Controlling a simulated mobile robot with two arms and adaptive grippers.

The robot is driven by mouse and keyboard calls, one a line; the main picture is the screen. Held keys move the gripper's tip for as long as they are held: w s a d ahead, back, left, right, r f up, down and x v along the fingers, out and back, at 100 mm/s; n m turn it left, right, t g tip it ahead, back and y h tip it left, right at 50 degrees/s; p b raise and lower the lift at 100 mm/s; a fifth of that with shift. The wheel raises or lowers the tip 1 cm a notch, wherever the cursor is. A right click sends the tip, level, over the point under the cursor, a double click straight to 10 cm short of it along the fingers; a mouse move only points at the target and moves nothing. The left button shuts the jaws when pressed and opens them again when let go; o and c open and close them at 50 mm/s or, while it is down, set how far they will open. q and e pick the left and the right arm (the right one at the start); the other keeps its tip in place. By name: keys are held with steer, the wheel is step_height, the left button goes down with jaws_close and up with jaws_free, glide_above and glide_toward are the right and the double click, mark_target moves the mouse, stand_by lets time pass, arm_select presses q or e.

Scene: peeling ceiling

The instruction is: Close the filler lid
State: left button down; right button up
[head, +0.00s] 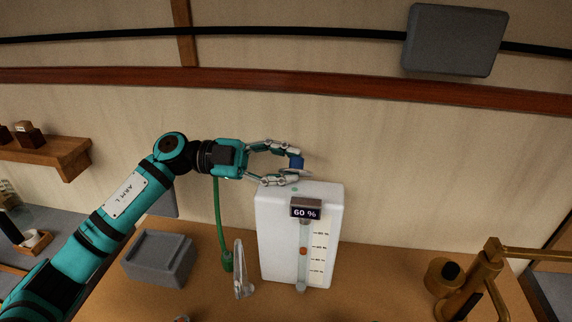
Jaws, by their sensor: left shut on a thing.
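A white tank (275,235) stands on the wooden counter near the wall. Its front carries a dark display (306,209) reading 60 % and a level gauge with an orange marker (303,251). My left gripper (297,167) is over the back left part of the tank's top. It is shut on a small blue piece (296,161), which looks like the filler lid. Whether this piece touches the tank is hard to tell. A small green spot (295,189) shows on the tank's top. My right gripper is not in view.
A grey box (158,259) and a clear upright object (239,270) stand left of the tank. A brass tap (480,275) stands at the right. The counter between tank and tap is clear.

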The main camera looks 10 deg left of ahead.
arm_select(q)
steer(key=shift+s+f+m+b, duration=0.1)
steer(key=shift+f+m+b, duration=0.1)
steer(key=shift+m+b, duration=0.25)
steer(key=shift+s+r+m, duration=0.15)
steer(key=shift+r+m, duration=0.05)
steer(key=shift+m, duration=0.25)
steer(key=c, duration=1.1)
jaws_free()
steer(key=shift+c, duration=0.2)
steer(key=a, duration=1.2)
